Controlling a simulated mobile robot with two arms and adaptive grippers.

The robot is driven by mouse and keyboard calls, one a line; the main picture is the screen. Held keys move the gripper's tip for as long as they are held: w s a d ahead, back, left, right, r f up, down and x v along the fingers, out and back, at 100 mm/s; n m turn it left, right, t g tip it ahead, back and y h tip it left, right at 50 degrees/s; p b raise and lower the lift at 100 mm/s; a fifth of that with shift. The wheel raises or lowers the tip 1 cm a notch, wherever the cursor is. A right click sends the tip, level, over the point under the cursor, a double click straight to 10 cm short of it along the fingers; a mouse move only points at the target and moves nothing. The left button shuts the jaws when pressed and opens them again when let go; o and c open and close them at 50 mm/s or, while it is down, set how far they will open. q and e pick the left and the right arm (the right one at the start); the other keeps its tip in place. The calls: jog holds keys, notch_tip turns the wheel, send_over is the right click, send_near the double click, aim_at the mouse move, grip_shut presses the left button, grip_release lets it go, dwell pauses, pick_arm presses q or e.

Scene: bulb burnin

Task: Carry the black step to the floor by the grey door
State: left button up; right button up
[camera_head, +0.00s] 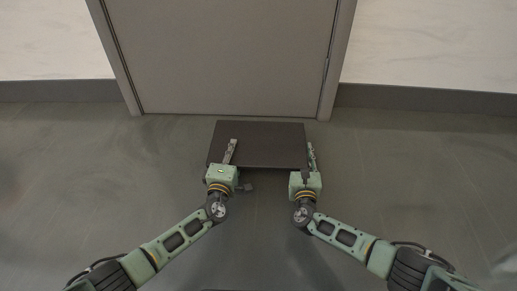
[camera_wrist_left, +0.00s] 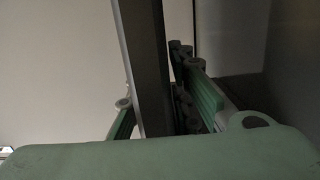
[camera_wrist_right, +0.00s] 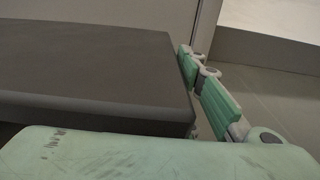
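The black step (camera_head: 258,140) is in front of the grey door, its flat top facing up, between my two arms. Whether it touches the floor is hidden. My left gripper (camera_head: 230,152) is at its near left corner, one finger over the top. In the left wrist view the step's dark edge (camera_wrist_left: 150,70) runs between the fingers, which close in on both sides. My right gripper (camera_head: 311,157) is at the right side. In the right wrist view one finger lies along the outside of the step (camera_wrist_right: 90,75); the other finger is hidden.
The grey door (camera_head: 225,55) stands just behind the step, with a narrow strip of floor between them. Its frame (camera_head: 338,60) and pale walls (camera_head: 430,45) with dark skirting are on both sides. The grey floor (camera_head: 430,165) is clear to the left and right.

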aim_at(303, 148)
pick_arm(q)
grip_shut()
pick_arm(e)
grip_shut()
pick_arm(q)
jog(key=shift+r, duration=0.2)
pick_arm(e)
jog(key=shift+w+r, duration=0.1)
jog(key=shift+r, duration=0.1)
pick_arm(q)
jog(key=shift+r, duration=0.1)
pick_arm(e)
jog(key=shift+r, duration=0.15)
